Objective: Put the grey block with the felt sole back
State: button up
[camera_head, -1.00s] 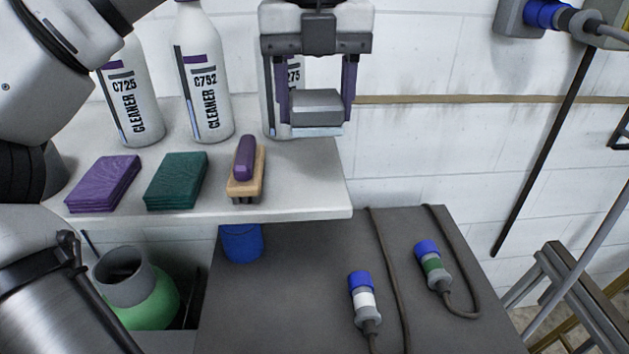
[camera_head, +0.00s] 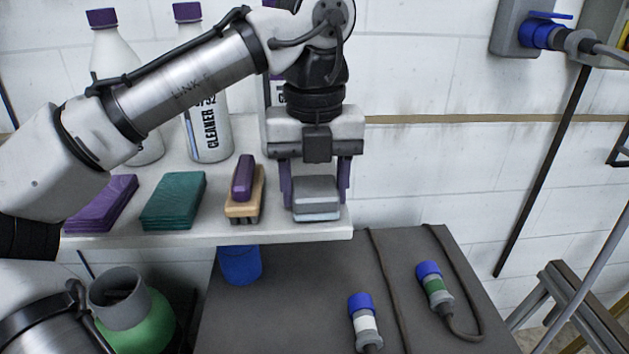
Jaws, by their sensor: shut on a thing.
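The grey block with the pale felt sole (camera_head: 316,198) is at the right end of the white shelf (camera_head: 190,236), near its front edge. My gripper (camera_head: 316,190) points down and its purple fingers are shut on the block's left and right sides. The sole faces down, at or very close to the shelf top; I cannot tell whether it touches. The block looks level. It is to the right of the wooden brush with the purple handle (camera_head: 243,180), with a small gap between them.
Green cloths (camera_head: 173,200) and purple cloths (camera_head: 103,203) lie further left on the shelf. Cleaner bottles (camera_head: 208,128) stand behind, partly hidden by my arm. Below are a dark grey surface with two blue-capped connectors (camera_head: 363,315) (camera_head: 433,283) and a blue container (camera_head: 239,264).

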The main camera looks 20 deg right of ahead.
aim_at(309, 185)
jog(key=shift+f, duration=0.1)
jog(key=o, duration=0.5)
jog(key=shift+f, duration=0.1)
jog(key=o, duration=0.5)
jog(key=shift+c, duration=0.2)
jog(key=shift+f+b, duration=0.1)
jog(key=shift+b, duration=0.55)
notch_tip(309, 185, up, 14)
jog(key=p, duration=0.6)
jog(key=shift+a, duration=0.35)
